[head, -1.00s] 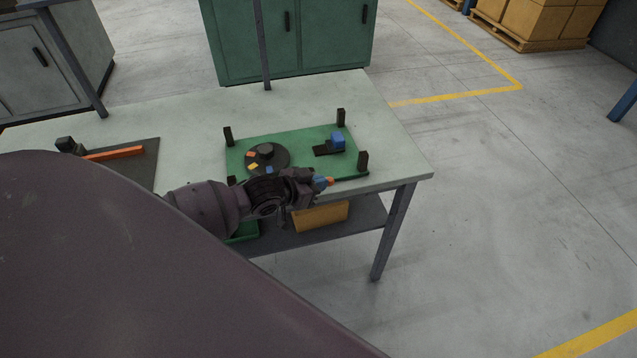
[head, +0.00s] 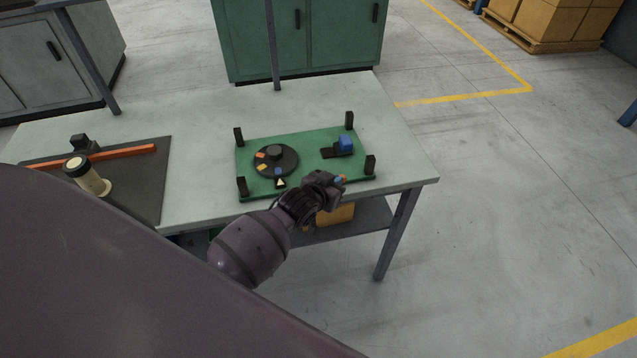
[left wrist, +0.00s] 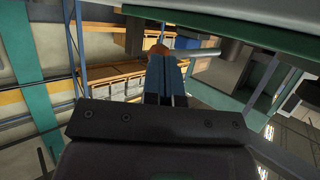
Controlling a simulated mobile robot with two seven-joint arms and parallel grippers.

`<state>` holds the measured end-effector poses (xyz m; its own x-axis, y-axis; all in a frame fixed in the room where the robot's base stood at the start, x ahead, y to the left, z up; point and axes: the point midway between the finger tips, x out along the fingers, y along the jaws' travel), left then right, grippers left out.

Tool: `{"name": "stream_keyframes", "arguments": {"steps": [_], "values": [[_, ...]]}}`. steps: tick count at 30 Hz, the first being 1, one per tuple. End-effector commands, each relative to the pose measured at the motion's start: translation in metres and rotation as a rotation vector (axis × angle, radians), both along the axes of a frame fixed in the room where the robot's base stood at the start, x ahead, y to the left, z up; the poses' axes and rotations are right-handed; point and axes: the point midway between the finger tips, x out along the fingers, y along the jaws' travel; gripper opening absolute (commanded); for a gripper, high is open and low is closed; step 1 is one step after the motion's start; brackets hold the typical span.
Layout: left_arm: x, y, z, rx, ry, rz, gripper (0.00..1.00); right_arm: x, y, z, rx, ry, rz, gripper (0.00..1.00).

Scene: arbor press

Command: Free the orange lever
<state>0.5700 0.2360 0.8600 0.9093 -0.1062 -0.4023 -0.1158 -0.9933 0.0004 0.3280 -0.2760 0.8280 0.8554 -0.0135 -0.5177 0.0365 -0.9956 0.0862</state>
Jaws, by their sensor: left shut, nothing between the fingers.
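The orange lever (head: 125,153) is a long bar lying across the dark mat (head: 150,195) at the table's left. A dark block (head: 82,143) stands by it. A cream cylinder with a black top (head: 90,178) stands in front of the lever and hides part of it. My left gripper (head: 341,179) is at the table's front edge, by the green board's near right corner, well right of the lever. Its blue fingers with orange tips are together and empty, as the left wrist view (left wrist: 160,52) also shows. My right gripper is not in view.
The green board (head: 312,145) has dark corner posts, a dark disc (head: 276,160) with coloured marks and a blue block (head: 346,143). The table (head: 200,150) is bare between mat and board. A yellow-brown box (head: 337,214) sits on the lower shelf.

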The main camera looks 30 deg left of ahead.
Motion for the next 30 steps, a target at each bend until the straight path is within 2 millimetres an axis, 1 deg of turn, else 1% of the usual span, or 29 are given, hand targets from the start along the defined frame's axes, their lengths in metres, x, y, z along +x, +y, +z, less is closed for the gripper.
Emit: {"name": "stream_keyframes", "arguments": {"steps": [2, 13, 20, 30], "values": [[0.003, -0.005, 0.001, -0.008, 0.001, 0.039, 0.00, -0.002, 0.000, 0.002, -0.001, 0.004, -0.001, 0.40], [0.013, -0.008, 0.000, -0.005, 0.002, 0.194, 0.00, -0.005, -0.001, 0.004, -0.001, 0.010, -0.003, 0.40], [0.021, -0.007, 0.000, 0.001, 0.000, 0.187, 0.00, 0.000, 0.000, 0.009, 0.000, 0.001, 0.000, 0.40], [0.040, -0.008, 0.001, 0.000, -0.001, 0.187, 0.00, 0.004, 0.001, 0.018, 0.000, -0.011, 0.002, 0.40]]}}
